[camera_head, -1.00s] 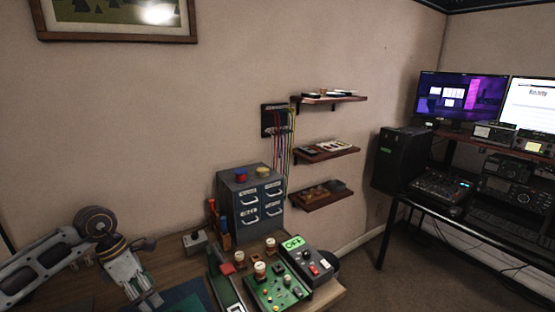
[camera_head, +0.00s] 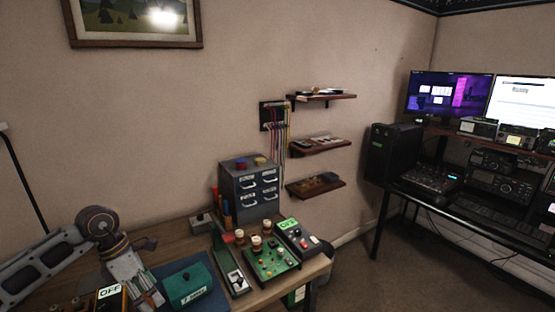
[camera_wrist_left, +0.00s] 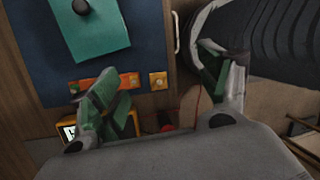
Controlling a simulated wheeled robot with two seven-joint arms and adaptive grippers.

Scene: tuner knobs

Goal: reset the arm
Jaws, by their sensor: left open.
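My left arm comes in from the left in the head view, bent down over the near left of the wooden desk. My left gripper (camera_head: 150,292) is at the lower edge of that view, beside the teal box (camera_head: 187,285). In the left wrist view my left gripper (camera_wrist_left: 160,78) has its two green-tipped fingers spread wide, with nothing held between them. The teal box (camera_wrist_left: 88,24) with a black knob sits on a blue mat beyond the left finger. My right gripper is in neither view.
A green board (camera_head: 268,262) with brown-and-white knobs stands beside a grey unit (camera_head: 298,238) reading OFF. A drawer cabinet (camera_head: 250,190) stands behind them. An orange device (camera_head: 110,296) reading OFF is near my arm. Wall shelves (camera_head: 318,146) and a monitor desk (camera_head: 460,205) are farther right.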

